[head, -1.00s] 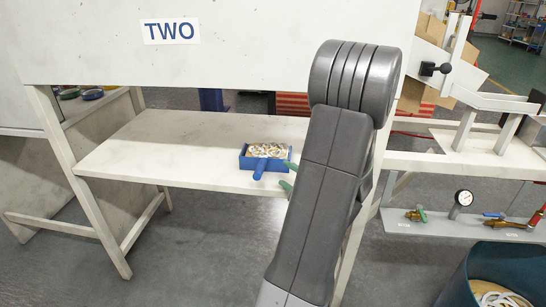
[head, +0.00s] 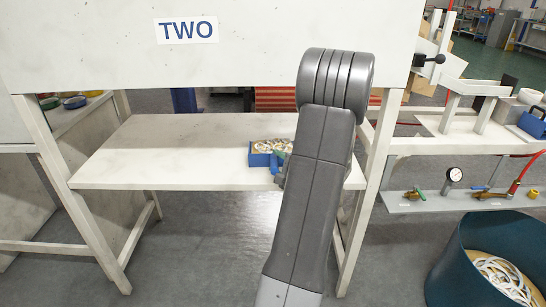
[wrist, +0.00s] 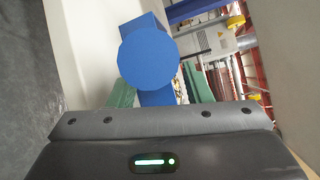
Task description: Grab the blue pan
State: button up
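The blue pan (head: 259,159) sits on the white shelf under the TWO panel. It holds several pale rings, and my arm hides its right part. In the wrist view the round end of the pan's blue handle (wrist: 148,58) faces the camera. My gripper (wrist: 158,78) has green fingers apart, one on each side of the handle. Whether either finger touches the handle I cannot tell. In the head view my arm mostly hides the gripper.
The shelf (head: 150,150) is bare left of the pan. The TWO panel (head: 100,60) overhangs it. A table leg (head: 372,185) stands right of my arm. A lower shelf (head: 400,205) holds a gauge and valves.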

grip_shut()
